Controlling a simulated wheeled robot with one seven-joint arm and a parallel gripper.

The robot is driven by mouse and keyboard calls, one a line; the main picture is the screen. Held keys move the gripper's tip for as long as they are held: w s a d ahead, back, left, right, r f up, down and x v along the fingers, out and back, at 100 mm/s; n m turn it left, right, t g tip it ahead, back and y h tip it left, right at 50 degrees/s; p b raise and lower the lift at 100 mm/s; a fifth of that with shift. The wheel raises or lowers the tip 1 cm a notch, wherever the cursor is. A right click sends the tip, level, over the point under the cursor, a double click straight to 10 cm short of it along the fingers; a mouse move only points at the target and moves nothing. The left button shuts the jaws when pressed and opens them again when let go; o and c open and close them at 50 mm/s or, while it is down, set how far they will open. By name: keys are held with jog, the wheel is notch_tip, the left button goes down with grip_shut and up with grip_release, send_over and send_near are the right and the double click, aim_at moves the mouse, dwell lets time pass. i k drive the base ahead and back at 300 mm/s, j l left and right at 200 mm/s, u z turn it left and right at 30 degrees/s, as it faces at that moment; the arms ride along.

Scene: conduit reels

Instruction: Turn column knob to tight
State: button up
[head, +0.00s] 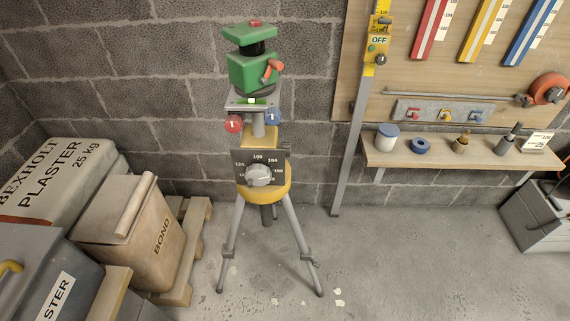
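A tripod stands on the floor at the middle of the head view. On its yellow head (279,189) is a dark dial plate (278,158) with numbers such as 108, 104 and 100, and a round grey knob (258,175) in front of it. My gripper is not in view.
A green device (250,70) with an orange lever (272,71) tops the tripod. Plaster sacks (62,178) and a BOND bag (135,225) crowd the left. A wall shelf (440,156) and upright post (350,150) stand right. Floor in front of the shelf is clear.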

aim_at(284, 145)
jog(key=k+l+u, duration=0.25)
jog(key=l, duration=0.35)
jog(key=k+l+u, duration=0.3)
jog(key=l, duration=0.25)
jog(key=k+l+u, duration=0.25)
jog(key=l, duration=0.25)
jog(key=i+l+u, duration=0.1)
jog(key=i+l, duration=0.45)
jog(key=i+l+u, duration=0.1)
jog(key=i+l, duration=0.45)
jog(key=l, duration=0.15)
jog(key=i+l+u, duration=0.1)
jog(key=i+l, duration=0.4)
jog(key=l, duration=0.15)
